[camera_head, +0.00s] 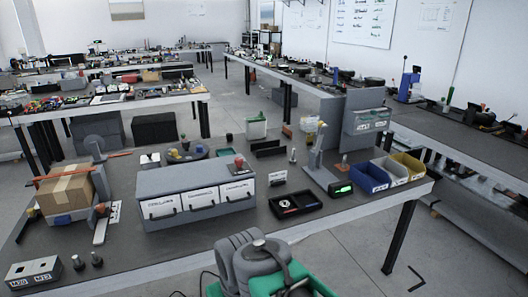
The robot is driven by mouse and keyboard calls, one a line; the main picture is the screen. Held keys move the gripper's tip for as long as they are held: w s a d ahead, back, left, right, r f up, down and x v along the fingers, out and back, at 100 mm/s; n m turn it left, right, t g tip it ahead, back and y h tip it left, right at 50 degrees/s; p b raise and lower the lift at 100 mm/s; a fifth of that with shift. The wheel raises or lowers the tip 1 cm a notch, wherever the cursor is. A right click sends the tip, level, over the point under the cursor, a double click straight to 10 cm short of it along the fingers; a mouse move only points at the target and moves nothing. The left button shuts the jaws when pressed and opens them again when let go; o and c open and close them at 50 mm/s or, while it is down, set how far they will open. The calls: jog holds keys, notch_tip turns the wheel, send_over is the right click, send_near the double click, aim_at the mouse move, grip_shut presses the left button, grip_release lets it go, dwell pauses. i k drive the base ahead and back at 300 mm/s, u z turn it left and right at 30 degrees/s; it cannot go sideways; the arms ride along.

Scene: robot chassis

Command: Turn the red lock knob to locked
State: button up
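A small red knob-like part (239,161) stands on the top right of a grey drawer cabinet (185,178) on the near workbench. It is too small to tell which way it is turned, and I cannot read any lock marking. The cabinet has three white labelled drawer fronts, all looking shut. My arm's grey and green links show at the bottom middle, in front of the bench and apart from the cabinet. My gripper cannot be made out.
On the near bench (190,245), a black tray (296,204), a green-lit display (341,190) and coloured bins (383,176) stand right of the cabinet. A cardboard box (66,190) stands left. The bench front between the cabinet and my arm looks clear.

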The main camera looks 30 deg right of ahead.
aim_at(239, 161)
jog(key=z, duration=0.25)
jog(key=i, duration=0.9)
jog(key=u, duration=0.05)
